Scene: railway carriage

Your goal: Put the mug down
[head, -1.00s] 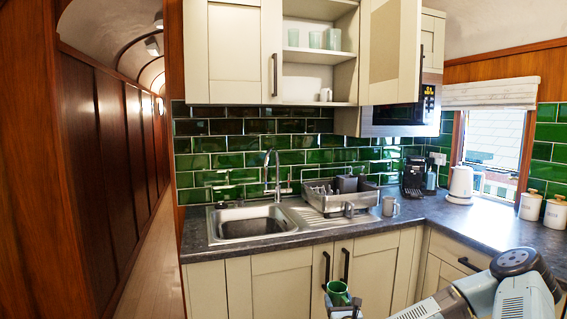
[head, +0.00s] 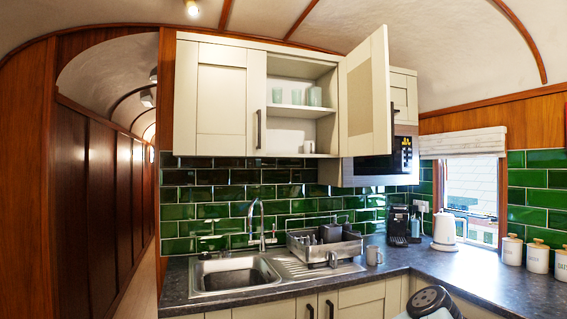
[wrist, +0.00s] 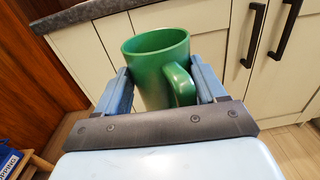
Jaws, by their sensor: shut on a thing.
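A green mug (wrist: 152,72) is held between the two blue fingers of my gripper (wrist: 165,85) in the wrist view. It is upright or nearly so, with its open rim facing up and its handle toward the camera. My gripper is shut on it, in front of the pale lower cabinet doors and below the countertop edge. In the head view the mug and my gripper are out of frame. Only a part of my arm shows at the bottom right there.
The dark countertop (head: 478,284) holds a sink (head: 235,275), a dish rack (head: 325,248), a grey mug (head: 374,256), a coffee machine (head: 398,226), a white kettle (head: 444,232) and canisters (head: 537,256). An upper cabinet (head: 300,112) stands open with cups inside; its door (head: 366,95) sticks out.

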